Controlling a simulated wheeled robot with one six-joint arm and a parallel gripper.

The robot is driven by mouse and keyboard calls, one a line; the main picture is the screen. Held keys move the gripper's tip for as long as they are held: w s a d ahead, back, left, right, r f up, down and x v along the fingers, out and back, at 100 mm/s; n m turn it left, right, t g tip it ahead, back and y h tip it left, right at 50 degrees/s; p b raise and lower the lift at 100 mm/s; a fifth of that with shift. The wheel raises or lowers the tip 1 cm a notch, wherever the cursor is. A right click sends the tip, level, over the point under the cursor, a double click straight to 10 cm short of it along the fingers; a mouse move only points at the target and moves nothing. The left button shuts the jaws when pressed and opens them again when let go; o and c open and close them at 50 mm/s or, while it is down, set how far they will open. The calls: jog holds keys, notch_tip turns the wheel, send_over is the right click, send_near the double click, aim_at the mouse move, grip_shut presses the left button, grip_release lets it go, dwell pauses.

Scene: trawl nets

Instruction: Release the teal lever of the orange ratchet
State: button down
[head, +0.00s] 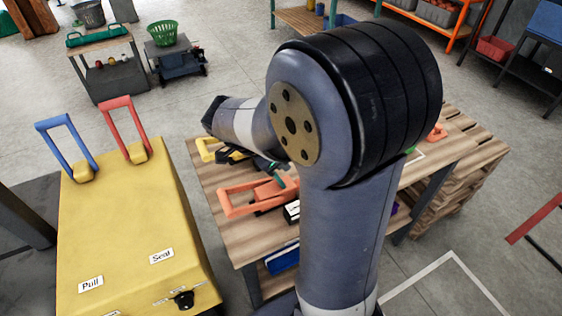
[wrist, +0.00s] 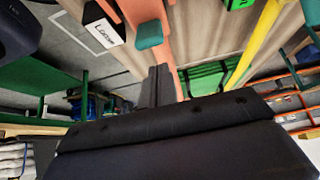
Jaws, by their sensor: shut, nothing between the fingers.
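The orange ratchet (head: 262,191) lies on the wooden workbench, its looped handle toward the left in the head view. It also shows at the top of the wrist view (wrist: 140,12). Its teal lever (wrist: 149,34) is a small block on the orange body; in the head view the lever (head: 280,180) is a small patch partly behind my arm. My gripper (wrist: 160,70) is shut and empty, its dark fingertips just short of the teal lever in the wrist view. I cannot tell whether they touch. In the head view my arm mostly hides the gripper.
A black block with a white label (wrist: 103,33) stands beside the ratchet. A yellow handle (head: 207,150) lies behind it on the workbench (head: 222,238). A yellow cabinet (head: 125,225) with blue and red handles stands at left. Shelves and a cart stand farther back.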

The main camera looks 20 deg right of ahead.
notch_tip(320, 180, up, 9)
jog(key=a, duration=0.3)
jog(key=shift+d, duration=0.1)
dwell(0.6)
